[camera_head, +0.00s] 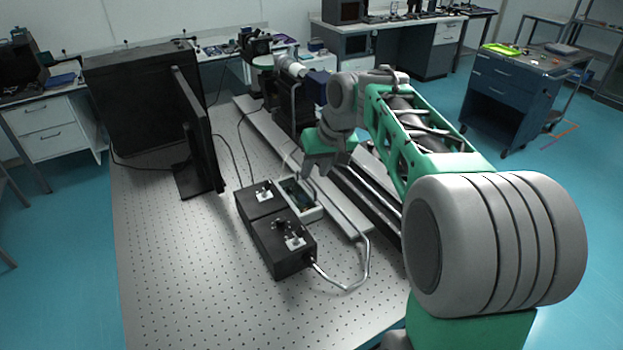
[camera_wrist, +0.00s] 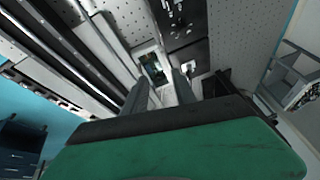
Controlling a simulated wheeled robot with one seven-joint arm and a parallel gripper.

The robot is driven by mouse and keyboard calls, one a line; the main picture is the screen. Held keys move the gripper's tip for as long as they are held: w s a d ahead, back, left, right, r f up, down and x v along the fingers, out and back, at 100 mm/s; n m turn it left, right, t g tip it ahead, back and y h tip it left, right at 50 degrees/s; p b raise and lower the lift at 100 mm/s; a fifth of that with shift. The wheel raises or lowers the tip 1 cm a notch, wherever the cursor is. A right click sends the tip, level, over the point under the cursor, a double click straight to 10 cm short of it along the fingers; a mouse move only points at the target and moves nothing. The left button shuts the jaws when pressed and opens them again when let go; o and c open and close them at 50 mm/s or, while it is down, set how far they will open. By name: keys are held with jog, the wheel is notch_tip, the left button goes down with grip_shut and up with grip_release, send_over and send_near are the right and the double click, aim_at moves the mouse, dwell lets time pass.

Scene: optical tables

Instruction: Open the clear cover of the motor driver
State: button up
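The motor driver (camera_head: 305,209) is a small white-walled box with a green circuit board, beside two black boxes on the perforated table. It also shows in the wrist view (camera_wrist: 153,68), beyond my fingertips. I cannot make out its clear cover or tell whether it is open or shut. My gripper (camera_head: 318,168) is above the driver's far right side, pointing down. In the wrist view my gripper's two fingers (camera_wrist: 159,80) stand apart with nothing seen between them, the driver's board showing in the gap. Whether a finger touches the driver cannot be told.
Two black boxes with switches (camera_head: 283,245) stand left of the driver. A bent metal tube (camera_head: 366,262) loops around the near right. Rails (camera_head: 372,200) run along the right. A monitor (camera_head: 195,130) stands at the left. The table's near left (camera_head: 190,280) is clear.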

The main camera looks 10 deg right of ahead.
jog(key=w+d+f+n+y, duration=0.1)
jog(key=w+d+f, duration=0.1)
jog(key=w+f, duration=0.3)
jog(key=w+d+f, duration=0.2)
jog(key=w+f, duration=0.1)
jog(key=w, duration=0.5)
jog(key=x, duration=0.7)
jog(key=shift+s+f, duration=0.15)
jog(key=shift+f, duration=0.15)
jog(key=shift+c, duration=0.2)
grip_shut()
jog(key=shift+b, duration=0.3)
